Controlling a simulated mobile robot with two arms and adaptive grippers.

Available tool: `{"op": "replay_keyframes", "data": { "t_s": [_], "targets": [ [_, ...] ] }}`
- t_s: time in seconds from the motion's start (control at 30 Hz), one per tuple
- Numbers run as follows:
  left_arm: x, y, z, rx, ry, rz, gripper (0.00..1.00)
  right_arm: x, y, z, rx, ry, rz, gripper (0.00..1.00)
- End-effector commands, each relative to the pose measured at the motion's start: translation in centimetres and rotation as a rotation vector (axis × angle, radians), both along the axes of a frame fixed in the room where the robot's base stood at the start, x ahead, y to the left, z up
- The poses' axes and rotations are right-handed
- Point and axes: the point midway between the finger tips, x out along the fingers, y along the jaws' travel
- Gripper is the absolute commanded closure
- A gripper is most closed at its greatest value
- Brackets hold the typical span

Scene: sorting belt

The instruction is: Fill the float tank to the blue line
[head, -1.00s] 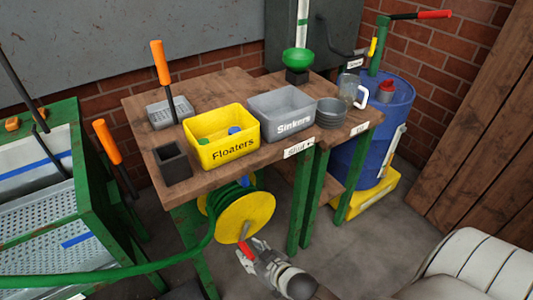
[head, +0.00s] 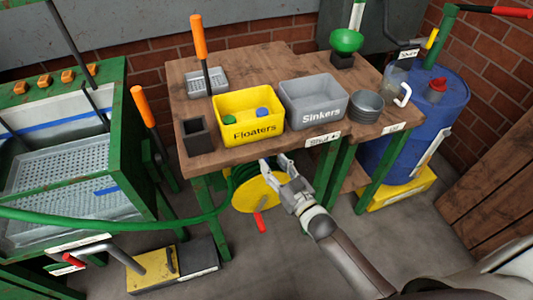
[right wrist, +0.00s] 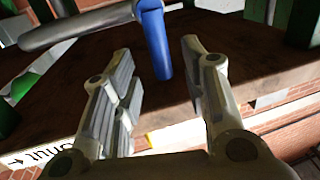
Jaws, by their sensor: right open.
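The float tank (head: 130,160) is the green-framed trough at the left, with a perforated grey floor. A blue line (head: 50,128) runs along its back wall, and a short blue mark (head: 106,190) shows on its front. I cannot make out a water level. A green hose (head: 120,224) runs from the tank side to the yellow reel (head: 252,196) under the table. My right gripper (head: 275,168) is open just before the table's front edge. In the right wrist view, a blue handle (right wrist: 156,45) hangs between its open fingers (right wrist: 158,62), not clasped. My left gripper is out of view.
The wooden table (head: 235,163) carries a yellow Floaters bin (head: 225,128), a grey Sinkers bin (head: 300,112) and stacked grey cups (head: 366,106). A "Shut" label (head: 322,140) is on its front edge. A blue drum (head: 440,115) stands right.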

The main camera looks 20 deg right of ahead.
Motion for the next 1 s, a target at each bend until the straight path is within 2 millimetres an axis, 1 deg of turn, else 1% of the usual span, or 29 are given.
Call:
{"op": "replay_keyframes", "data": {
  "t_s": [0.03, 0.1, 0.2, 0.33, 0.5, 0.77, 1.0],
  "targets": [
    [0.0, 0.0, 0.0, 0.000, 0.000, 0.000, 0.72, 1.0, 0.2, 0.1, 0.000, -0.002, 0.000, 0.59],
    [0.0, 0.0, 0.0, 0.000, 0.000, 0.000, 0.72, 2.0, 0.5, 0.1, 0.000, -0.002, 0.000, 0.59],
    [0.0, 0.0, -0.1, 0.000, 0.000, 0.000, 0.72, 3.3, 0.8, 0.0, 0.000, 0.000, 0.001, 0.59],
    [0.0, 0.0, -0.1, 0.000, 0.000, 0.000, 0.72, 4.5, 1.1, 0.0, 0.000, 0.001, 0.000, 0.59],
    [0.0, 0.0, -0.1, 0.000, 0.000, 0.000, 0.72, 5.2, 1.2, 0.0, 0.000, 0.002, 0.000, 0.59],
    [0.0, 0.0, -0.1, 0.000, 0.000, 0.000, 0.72, 5.2, 1.2, 0.0, 0.000, 0.002, 0.000, 0.59],
    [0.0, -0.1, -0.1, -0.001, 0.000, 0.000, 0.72, 5.2, 1.2, 0.0, 0.000, 0.002, 0.000, 0.90]
  ]
}}
